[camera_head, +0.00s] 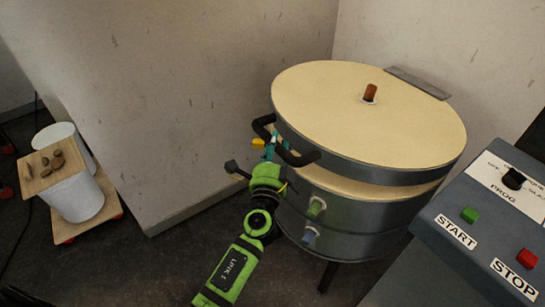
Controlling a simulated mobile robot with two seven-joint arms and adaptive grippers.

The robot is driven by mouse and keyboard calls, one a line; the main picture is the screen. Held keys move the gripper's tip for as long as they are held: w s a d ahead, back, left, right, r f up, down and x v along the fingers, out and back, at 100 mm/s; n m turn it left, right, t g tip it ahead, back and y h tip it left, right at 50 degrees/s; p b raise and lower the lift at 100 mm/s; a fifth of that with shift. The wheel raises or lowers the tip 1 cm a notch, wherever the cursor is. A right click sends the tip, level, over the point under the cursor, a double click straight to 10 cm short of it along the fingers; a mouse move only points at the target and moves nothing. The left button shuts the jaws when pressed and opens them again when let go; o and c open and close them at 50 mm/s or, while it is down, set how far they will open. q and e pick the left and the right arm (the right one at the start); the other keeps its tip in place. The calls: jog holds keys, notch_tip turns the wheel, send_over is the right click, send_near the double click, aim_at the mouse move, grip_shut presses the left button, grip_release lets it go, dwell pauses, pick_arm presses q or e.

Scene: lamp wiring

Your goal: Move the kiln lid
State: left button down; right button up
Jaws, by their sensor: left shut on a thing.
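The kiln lid (340,105) is a round cream disc with a grey metal band and a brown plug near its back. Its front edge is raised a little above the kiln body (345,212), and a cream rim shows in the gap. A black handle (300,158) sticks out from the lid's front left. My left gripper (269,150), on a green arm, is shut on this handle; its fingertips are partly hidden by the handle. My right gripper is not in view.
A grey control panel (455,262) with START and STOP buttons stands close at the right. A grey hinge plate (418,82) sits behind the lid. White buckets (77,198), one topped by a board with brown lumps, stand at the left. Walls are close behind the kiln.

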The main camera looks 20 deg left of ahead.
pick_arm(q)
jog(key=w+d+r+p, duration=0.1)
jog(key=w+r+p, duration=0.1)
jog(key=r+p, duration=0.5)
jog(key=w+d+r+p, duration=0.2)
jog(key=r+p, duration=0.6)
jog(key=r, duration=0.6)
jog(key=shift+w+d, duration=0.15)
jog(key=shift+w, duration=0.05)
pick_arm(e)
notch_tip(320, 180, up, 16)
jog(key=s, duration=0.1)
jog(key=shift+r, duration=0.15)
pick_arm(q)
jog(key=c, duration=0.8)
grip_release()
jog(key=shift+s, duration=0.2)
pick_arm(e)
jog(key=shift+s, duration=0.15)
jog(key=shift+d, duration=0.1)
